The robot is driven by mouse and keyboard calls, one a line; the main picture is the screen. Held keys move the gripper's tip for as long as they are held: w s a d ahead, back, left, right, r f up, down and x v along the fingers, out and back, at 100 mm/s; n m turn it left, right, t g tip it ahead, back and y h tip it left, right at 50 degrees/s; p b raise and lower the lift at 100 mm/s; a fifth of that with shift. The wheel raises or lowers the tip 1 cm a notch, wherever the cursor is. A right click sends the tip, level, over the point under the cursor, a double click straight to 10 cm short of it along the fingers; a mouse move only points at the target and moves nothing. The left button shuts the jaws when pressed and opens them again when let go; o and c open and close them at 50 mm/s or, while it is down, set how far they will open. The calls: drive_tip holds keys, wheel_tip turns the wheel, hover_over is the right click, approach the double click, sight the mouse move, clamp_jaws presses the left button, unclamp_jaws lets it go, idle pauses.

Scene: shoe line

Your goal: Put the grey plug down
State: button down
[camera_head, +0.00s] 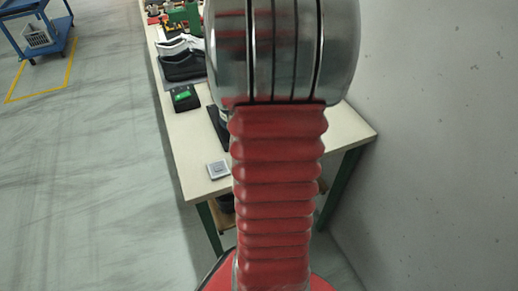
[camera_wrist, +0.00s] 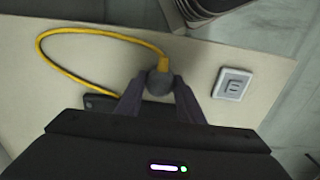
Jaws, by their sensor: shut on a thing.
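My gripper (camera_wrist: 157,88) is shut on the grey plug (camera_wrist: 158,83), a dark rounded piece between its fingertips. A yellow cable (camera_wrist: 58,65) runs from the plug and loops to the left over the pale table (camera_wrist: 30,104). Whether the plug touches the tabletop or hangs just above it, I cannot tell. In the head view my arm hides the gripper and the plug.
A square grey plate (camera_wrist: 233,84) with a dark mark lies right of the plug. A flat black object (camera_wrist: 98,102) is partly behind my gripper.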

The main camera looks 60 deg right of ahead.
drive_tip(key=shift+f, duration=0.75)
drive_tip(key=shift+f, duration=0.1)
drive_tip(key=c, duration=1.2)
unclamp_jaws()
wheel_tip(320, 180, up, 12)
